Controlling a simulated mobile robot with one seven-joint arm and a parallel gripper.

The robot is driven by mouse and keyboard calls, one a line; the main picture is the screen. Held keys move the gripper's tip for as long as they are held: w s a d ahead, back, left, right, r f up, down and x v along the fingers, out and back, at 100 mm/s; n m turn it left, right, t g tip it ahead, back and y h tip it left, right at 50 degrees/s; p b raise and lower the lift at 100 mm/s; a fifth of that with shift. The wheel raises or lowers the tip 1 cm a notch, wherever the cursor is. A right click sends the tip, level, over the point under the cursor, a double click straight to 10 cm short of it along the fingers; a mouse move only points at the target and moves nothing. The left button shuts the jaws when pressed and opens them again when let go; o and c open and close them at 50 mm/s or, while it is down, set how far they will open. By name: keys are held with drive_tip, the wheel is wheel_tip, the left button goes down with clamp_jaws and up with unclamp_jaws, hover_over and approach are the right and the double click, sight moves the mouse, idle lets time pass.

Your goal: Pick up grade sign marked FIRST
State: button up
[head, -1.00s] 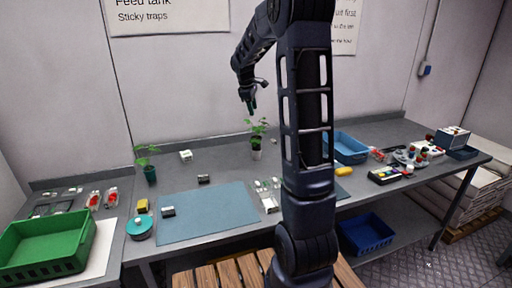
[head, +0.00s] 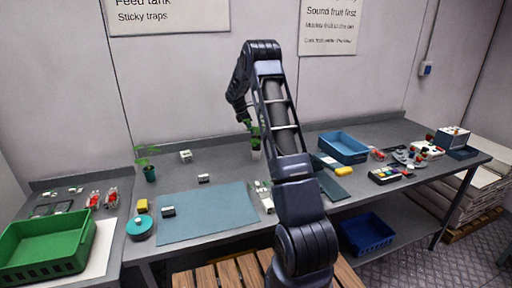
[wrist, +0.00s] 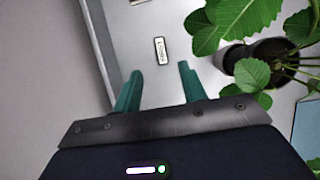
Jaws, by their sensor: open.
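A small pale sign (wrist: 161,50) with a dark border lies on the grey bench in the wrist view. It bears a short word that is too small to read for certain. It is just beyond my gripper (wrist: 160,78), roughly in line with the gap between the green fingers. The fingers are open and empty. In the head view my gripper (head: 248,122) hangs above the back of the bench by a potted plant (head: 255,153). My arm hides the bench just right of that plant there.
The plant's leaves (wrist: 240,20) and dark pot (wrist: 268,52) are close to the right finger. The back wall (wrist: 45,60) is close on the left. A blue mat (head: 205,215), a blue crate (head: 343,147) and a green crate (head: 45,245) are on the benches.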

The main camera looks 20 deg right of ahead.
drive_tip(key=shift+x, duration=5.45)
drive_tip(key=shift+s+a+f, duration=0.1)
drive_tip(key=shift+a, duration=0.1)
clamp_jaws()
